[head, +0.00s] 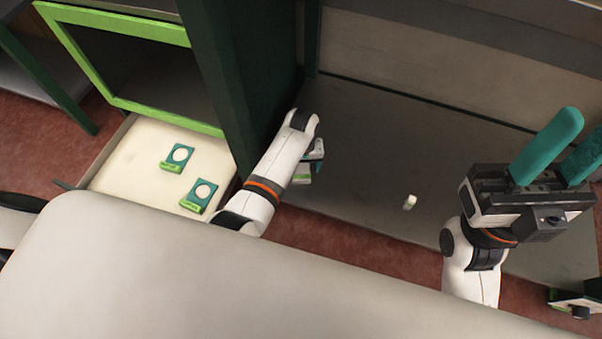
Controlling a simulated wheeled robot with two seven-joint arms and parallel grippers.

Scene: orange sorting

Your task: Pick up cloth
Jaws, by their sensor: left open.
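I cannot make out a cloth for certain. A small whitish object (410,202) lies on the grey surface (370,160) between my two arms, too small to identify. My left gripper (314,168) is open at the end of the white arm, beside the dark green upright. It points down toward the grey surface and is partly hidden by its own wrist; nothing shows clearly between its fingers. My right gripper (572,150) is raised at the right, its two teal fingers apart and empty. It is to the right of the whitish object and not touching it.
A pale drawer or tray (130,175) at the left holds two teal pieces (180,155) with white discs. A bright green frame (150,105) stands behind it. A dark green upright (240,80) rises beside my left arm. The middle grey surface is mostly clear.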

